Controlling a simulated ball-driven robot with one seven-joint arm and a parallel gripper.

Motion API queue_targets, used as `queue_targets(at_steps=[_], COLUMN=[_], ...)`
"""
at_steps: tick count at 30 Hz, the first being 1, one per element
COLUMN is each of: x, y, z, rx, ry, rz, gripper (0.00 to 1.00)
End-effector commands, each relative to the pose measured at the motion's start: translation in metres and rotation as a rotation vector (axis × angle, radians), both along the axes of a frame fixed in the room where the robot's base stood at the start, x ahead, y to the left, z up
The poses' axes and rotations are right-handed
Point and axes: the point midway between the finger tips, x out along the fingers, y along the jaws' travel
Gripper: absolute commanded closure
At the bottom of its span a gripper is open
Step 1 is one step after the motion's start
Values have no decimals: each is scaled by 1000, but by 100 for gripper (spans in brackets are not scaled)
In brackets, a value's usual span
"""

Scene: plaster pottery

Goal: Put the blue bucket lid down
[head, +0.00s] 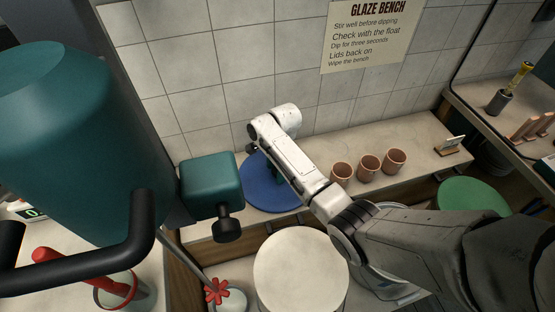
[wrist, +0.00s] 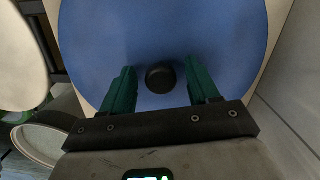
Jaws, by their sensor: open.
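The blue bucket lid (head: 258,197) lies flat on the bench at the back, partly hidden by my arm in the head view. In the wrist view the lid (wrist: 165,28) fills most of the picture, with a dark round knob (wrist: 160,78) near its middle. My gripper (wrist: 160,70) is open over the lid, its two green fingers on either side of the knob with a gap on each side. In the head view the fingers are mostly hidden behind my arm.
Three terracotta cups (head: 369,166) stand on the bench to the right of the lid. A pale round lid (head: 300,268) sits in front, and a green lid (head: 473,195) is at the right. A tiled wall (head: 240,60) rises behind the bench.

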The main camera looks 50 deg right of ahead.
Motion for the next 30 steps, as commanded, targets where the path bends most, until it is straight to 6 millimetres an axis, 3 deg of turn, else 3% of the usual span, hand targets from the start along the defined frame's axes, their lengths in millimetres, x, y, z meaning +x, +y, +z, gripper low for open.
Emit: queue_targets(at_steps=[12,18,26,30], x=[-2,-4,-5,-13], y=[-9,-12,-13,5], z=[77,106,116,104], rx=[-2,-2,-1,0], ry=[-6,-4,-2,-12], rz=[0,0,2,92], gripper=[40,40,40,40])
